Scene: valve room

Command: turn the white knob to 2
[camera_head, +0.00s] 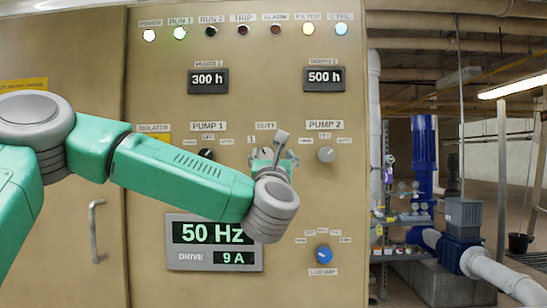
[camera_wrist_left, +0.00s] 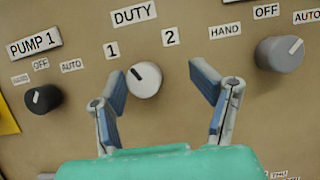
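The white knob (camera_wrist_left: 144,82) sits on the panel below the DUTY label (camera_wrist_left: 134,14) in the left wrist view. Its dark mark points up and left, towards the 1 label (camera_wrist_left: 111,50); the 2 label (camera_wrist_left: 170,37) is at its upper right. My left gripper (camera_wrist_left: 160,82) is open, with its fingers on either side of the knob. The left finger is close beside the knob; the right finger has a wider gap. I cannot tell whether either touches it. In the head view my left gripper (camera_head: 274,150) largely covers the knob. My right gripper is not in view.
The black PUMP 1 knob (camera_head: 206,155) and grey PUMP 2 knob (camera_head: 326,154) flank the DUTY knob. A 50 Hz display (camera_head: 190,256) and blue knob (camera_head: 323,254) are lower down. A door handle (camera_head: 96,231) sticks out at left. Pipes stand right of the cabinet.

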